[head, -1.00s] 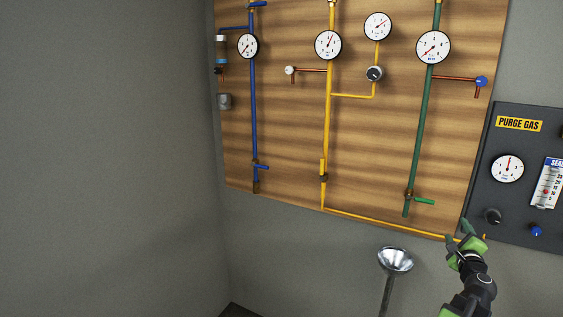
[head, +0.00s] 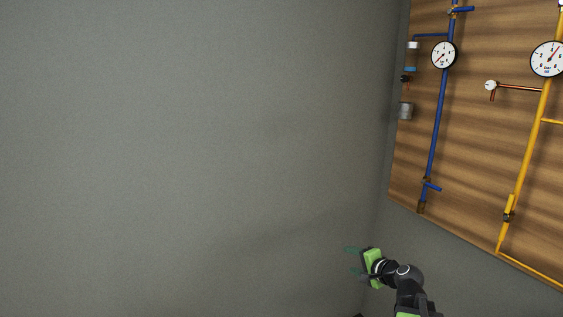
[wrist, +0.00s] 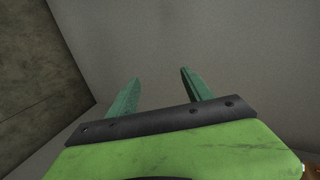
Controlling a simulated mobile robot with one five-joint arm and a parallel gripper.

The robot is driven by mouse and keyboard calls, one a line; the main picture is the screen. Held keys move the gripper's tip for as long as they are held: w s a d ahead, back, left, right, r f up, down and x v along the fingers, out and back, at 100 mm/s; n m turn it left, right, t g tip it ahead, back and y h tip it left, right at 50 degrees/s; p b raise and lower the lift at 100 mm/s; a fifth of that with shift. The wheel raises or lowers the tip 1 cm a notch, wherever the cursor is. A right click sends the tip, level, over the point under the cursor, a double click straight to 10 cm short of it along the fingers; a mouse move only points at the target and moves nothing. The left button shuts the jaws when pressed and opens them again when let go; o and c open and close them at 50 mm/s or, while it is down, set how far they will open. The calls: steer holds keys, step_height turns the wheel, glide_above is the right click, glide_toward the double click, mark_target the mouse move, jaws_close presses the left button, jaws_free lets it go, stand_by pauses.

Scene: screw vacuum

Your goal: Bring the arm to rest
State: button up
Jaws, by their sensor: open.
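My gripper (head: 351,260) shows at the lower middle right of the head view, with a green body and two thin green fingers pointing left. The fingers stand apart with nothing between them. In the wrist view my gripper (wrist: 160,92) is open and empty, its two green fingers reaching toward a plain grey wall. My dark arm runs from it down to the bottom edge of the head view.
A wooden board (head: 477,150) with a blue pipe (head: 438,110), a yellow pipe (head: 530,150) and gauges hangs at the right. The grey wall (head: 180,150) at the left is bare. A wall corner runs just left of the board.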

steer(key=s+a+f+n+g, duration=0.4)
steer(key=a+f+n, duration=0.1)
steer(key=a, duration=0.5)
steer(key=s+a+f+n+g, duration=0.4)
steer(key=s+a+f, duration=0.1)
steer(key=a, duration=0.5)
steer(key=s+d+f+n+g+h, duration=0.3)
steer(key=s+d+g+h, duration=0.1)
steer(key=s+d, duration=0.4)
steer(key=shift+s+d+f+n+h, duration=0.3)
steer(key=shift+s+d, duration=0.1)
steer(key=shift+s, duration=0.2)
